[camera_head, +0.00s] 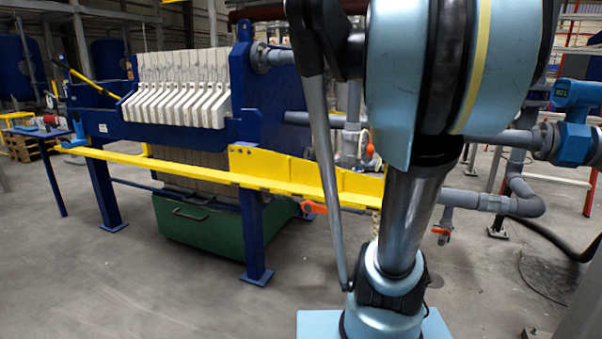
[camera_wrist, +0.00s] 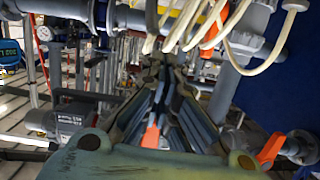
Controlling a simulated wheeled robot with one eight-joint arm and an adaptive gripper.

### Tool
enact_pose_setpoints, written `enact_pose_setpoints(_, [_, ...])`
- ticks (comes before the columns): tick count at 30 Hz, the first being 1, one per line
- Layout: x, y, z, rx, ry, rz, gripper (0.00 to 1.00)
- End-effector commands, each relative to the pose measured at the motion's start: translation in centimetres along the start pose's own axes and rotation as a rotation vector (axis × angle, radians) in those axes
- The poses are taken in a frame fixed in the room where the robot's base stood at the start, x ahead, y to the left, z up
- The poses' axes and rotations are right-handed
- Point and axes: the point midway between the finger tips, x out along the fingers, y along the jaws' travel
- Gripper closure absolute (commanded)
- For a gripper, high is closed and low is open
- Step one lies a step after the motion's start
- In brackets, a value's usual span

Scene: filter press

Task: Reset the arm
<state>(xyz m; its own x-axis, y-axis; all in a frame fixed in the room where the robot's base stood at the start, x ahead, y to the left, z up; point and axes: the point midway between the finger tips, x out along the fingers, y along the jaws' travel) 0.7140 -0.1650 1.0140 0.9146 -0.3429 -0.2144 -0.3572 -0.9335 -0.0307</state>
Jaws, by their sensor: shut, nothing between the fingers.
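My gripper (camera_wrist: 168,72) shows in the wrist view, with its two fingers converging at the middle and closed with nothing between them. Its greenish body fills the bottom of that view. In the head view my arm's blue and black links stand large at the right of centre. The gripper itself cannot be made out there.
The filter press has white plates (camera_head: 180,88), a yellow rail (camera_head: 200,172) and a green bin (camera_head: 195,228) below. Pipes with a blue flowmeter (camera_head: 575,120) lie right. Cream hoses (camera_wrist: 245,50) and an orange valve handle (camera_wrist: 270,147) are close around the gripper. Floor (camera_head: 120,290) is clear front left.

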Motion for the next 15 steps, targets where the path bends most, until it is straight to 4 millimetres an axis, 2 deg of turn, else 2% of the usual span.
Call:
enact_pose_setpoints(1, [-1.1,-0.9,2.5,-0.010,-0.076,-0.016,1.00])
enact_pose_setpoints(8, [-7.4,-3.8,13.6,-0.081,-0.442,-0.084,1.00])
enact_pose_setpoints(9, [-8.8,-4.2,15.5,-0.097,-0.505,-0.098,1.00])
enact_pose_setpoints(15, [-16.6,-5.2,24.2,-0.192,-0.817,-0.174,1.00])
